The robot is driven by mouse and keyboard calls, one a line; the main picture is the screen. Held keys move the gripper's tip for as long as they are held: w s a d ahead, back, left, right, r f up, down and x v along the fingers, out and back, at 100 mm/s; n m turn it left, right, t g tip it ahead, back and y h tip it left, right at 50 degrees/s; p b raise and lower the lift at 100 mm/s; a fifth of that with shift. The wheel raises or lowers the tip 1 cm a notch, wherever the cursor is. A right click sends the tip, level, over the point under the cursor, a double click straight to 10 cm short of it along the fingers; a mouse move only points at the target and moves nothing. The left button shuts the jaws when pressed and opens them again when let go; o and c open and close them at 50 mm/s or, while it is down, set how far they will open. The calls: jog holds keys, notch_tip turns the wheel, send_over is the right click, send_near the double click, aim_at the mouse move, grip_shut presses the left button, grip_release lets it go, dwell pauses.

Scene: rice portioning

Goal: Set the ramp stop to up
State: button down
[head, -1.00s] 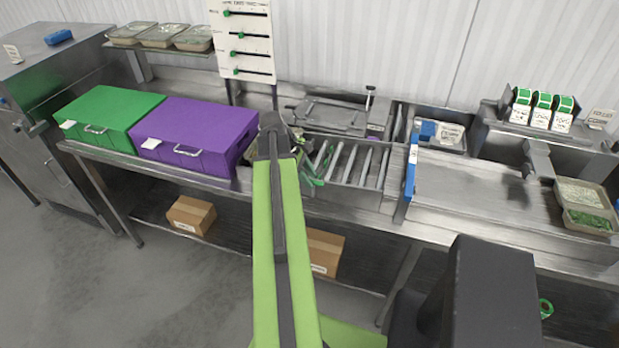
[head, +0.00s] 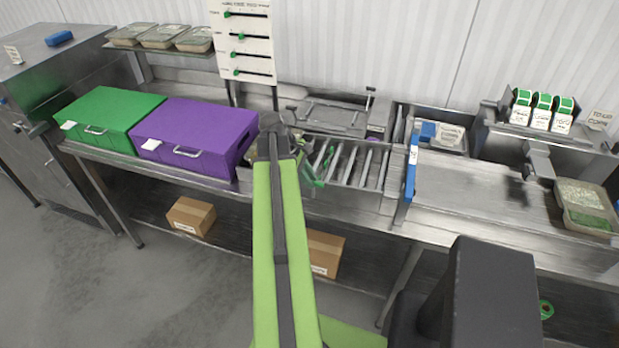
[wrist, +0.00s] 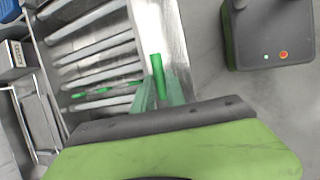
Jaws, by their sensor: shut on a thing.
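The ramp of metal rollers (head: 362,165) lies in the bench, right of the purple box. My gripper (head: 316,176) is at the ramp's left front corner, partly hidden by my arm in the head view. In the wrist view my gripper (wrist: 160,92) is shut on an upright green handle (wrist: 157,68) at the ramp's metal side rail. This handle looks like part of the ramp stop, but the stop's own position is not clear. Rollers (wrist: 95,48) and small green pieces (wrist: 105,89) show beside the fingers.
A purple box (head: 197,135) and a green box (head: 108,118) stand left of my arm. A blue upright plate (head: 411,172) stands at the ramp's right end. A slider board (head: 245,55) rises behind. The bench right of the plate (head: 470,190) is mostly clear.

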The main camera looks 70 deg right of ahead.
jog(key=shift+r, duration=0.1)
dwell(0.5)
notch_tip(320, 180, up, 3)
jog(key=p, duration=0.3)
jog(key=shift+f, duration=0.3)
jog(key=c, duration=1.4)
grip_release()
jog(key=shift+o, duration=0.2)
jog(key=shift+r, duration=0.1)
jog(key=p+v, duration=1.5)
jog(key=v, duration=0.2)
